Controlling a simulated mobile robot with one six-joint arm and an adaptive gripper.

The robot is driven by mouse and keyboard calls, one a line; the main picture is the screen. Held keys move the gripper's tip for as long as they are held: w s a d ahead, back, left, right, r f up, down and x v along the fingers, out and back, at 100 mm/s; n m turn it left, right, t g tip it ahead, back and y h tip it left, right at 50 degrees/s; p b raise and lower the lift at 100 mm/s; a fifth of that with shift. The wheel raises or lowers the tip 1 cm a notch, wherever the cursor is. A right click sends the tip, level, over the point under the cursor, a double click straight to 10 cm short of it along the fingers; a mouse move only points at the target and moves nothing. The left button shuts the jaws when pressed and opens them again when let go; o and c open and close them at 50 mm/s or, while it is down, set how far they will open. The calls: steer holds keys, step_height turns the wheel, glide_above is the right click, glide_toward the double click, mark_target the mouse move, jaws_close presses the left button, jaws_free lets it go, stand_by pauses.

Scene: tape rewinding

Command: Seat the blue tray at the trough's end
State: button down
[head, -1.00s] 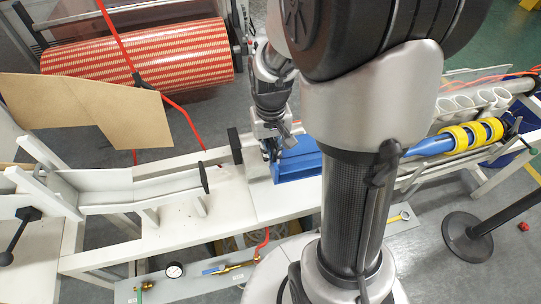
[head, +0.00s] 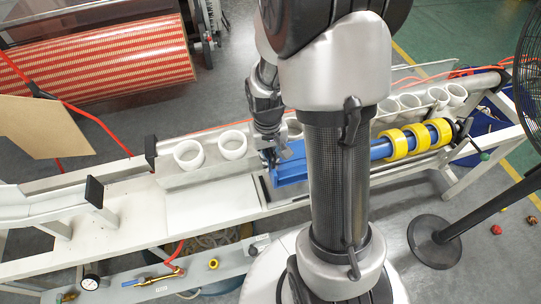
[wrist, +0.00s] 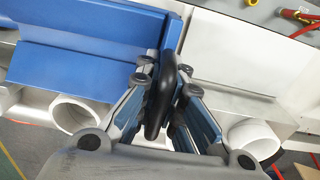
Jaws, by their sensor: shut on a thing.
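The blue tray (head: 291,170) is on or just above the white bench, left of my arm column in the head view. Its right part is hidden behind the column. My gripper (head: 268,158) is at its left end. In the wrist view the tray (wrist: 75,65) fills the upper left, and my gripper (wrist: 168,78) is shut at its end wall, with a black handle-like loop (wrist: 160,105) between the fingers. The white trough (head: 50,208) is at the left of the head view, with a black end plate (head: 94,192). A clear gap separates trough and tray.
A blue bar (head: 380,150) with yellow rolls (head: 417,138) lies right of my column, roughly in line with the tray. A fan stand (head: 436,241) is at right. The white bench top (head: 205,205) left of the tray is clear.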

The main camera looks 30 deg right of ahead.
steer(key=shift+a+f+b, duration=0.2)
steer(key=shift+f+b, duration=0.4)
steer(key=shift+f, duration=0.15)
step_height(320, 180, down, 7)
steer(key=b, duration=0.5)
steer(key=shift+f+b, duration=0.55)
steer(key=shift+f, duration=0.2)
stand_by(3.3)
steer(key=c, duration=1.6)
jaws_free()
steer(key=shift+c, duration=0.2)
steer(key=shift+r, duration=0.15)
step_height(320, 180, up, 12)
steer(key=shift+a, duration=0.15)
